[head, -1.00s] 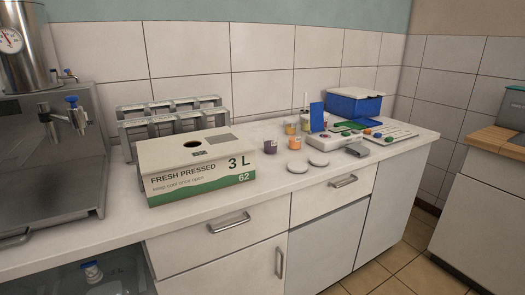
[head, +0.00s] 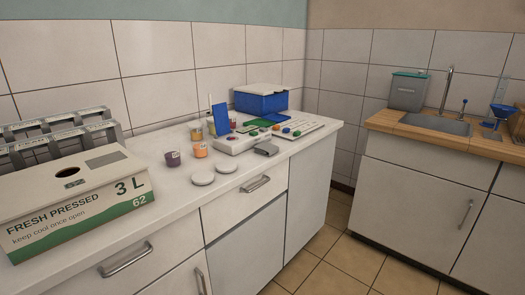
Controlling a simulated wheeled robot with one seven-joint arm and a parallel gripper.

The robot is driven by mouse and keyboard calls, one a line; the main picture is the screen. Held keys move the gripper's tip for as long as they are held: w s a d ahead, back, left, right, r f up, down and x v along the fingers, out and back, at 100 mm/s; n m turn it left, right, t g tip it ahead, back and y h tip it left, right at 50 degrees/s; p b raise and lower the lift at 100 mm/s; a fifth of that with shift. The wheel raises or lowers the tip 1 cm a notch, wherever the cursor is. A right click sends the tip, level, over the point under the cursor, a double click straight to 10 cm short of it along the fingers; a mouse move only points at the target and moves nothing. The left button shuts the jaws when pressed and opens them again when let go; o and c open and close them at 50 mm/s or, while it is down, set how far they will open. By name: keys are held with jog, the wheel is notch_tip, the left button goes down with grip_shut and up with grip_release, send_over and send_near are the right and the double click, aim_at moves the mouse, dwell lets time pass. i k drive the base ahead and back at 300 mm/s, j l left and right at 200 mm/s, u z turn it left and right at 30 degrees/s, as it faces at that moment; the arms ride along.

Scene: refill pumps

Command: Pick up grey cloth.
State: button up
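A small flat grey item (head: 266,149) lies near the front edge of the white counter, in front of a pale tray with coloured pieces. It may be the grey cloth folded up, but it is too small to tell. No other grey cloth shows clearly. My gripper is not in view.
The white counter (head: 183,190) also holds a juice box (head: 75,200), small jars (head: 200,150), two round lids (head: 203,180), a pale tray (head: 232,146) and a blue box (head: 262,102). A wooden counter with a sink (head: 436,124) stands right. Tiled floor (head: 320,262) is clear between.

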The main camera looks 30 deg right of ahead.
aim_at(264, 149)
jog(key=i+j, duration=0.2)
jog(key=j, duration=0.15)
jog(key=i+j, duration=0.2)
jog(key=j, duration=0.15)
jog(key=i+j, duration=0.4)
jog(key=j, duration=0.25)
